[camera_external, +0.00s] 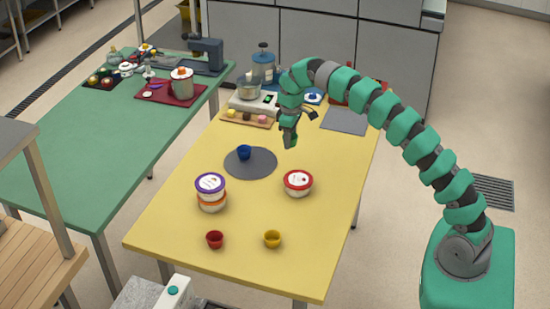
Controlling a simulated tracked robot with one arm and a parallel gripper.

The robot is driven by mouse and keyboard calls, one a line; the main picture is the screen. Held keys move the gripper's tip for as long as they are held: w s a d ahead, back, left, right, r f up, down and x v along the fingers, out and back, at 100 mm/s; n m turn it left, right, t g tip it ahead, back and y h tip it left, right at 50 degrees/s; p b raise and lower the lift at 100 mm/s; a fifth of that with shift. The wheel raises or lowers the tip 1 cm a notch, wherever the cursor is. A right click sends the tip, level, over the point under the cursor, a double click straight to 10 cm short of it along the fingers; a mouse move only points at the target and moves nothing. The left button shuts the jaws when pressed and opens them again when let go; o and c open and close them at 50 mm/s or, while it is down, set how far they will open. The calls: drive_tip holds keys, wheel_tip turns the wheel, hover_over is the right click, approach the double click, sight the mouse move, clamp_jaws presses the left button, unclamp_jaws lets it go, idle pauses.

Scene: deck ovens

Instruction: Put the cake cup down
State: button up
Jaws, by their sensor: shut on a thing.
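My gripper (290,135) points down above the yellow table, to the right of and behind the round grey mat (264,167). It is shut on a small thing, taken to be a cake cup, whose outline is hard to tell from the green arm. A blue cup (244,152) stands upright on the mat, left of its middle. A red cup (215,240) and a yellow cup (272,239) stand apart near the table's front edge.
Stacked tubs with a purple lid (210,184) and a red-lidded tub (298,182) stand in front of the mat. A scale (253,101), a board with small cakes (248,118) and a grey square mat (345,121) lie behind. The mat's right half is clear.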

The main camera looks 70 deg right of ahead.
sight(291, 165)
drive_tip(key=shift+s+d+r, duration=0.1)
drive_tip(key=shift+d, duration=0.75)
drive_tip(key=shift+f+b, duration=0.3)
drive_tip(key=shift+f, duration=4.65)
drive_tip(key=o, duration=1)
drive_tip(key=shift+f, duration=0.1)
drive_tip(key=shift+c, duration=0.2)
wheel_tip(291, 165, up, 12)
drive_tip(key=shift+r+p, duration=0.1)
drive_tip(key=shift+p, duration=0.35)
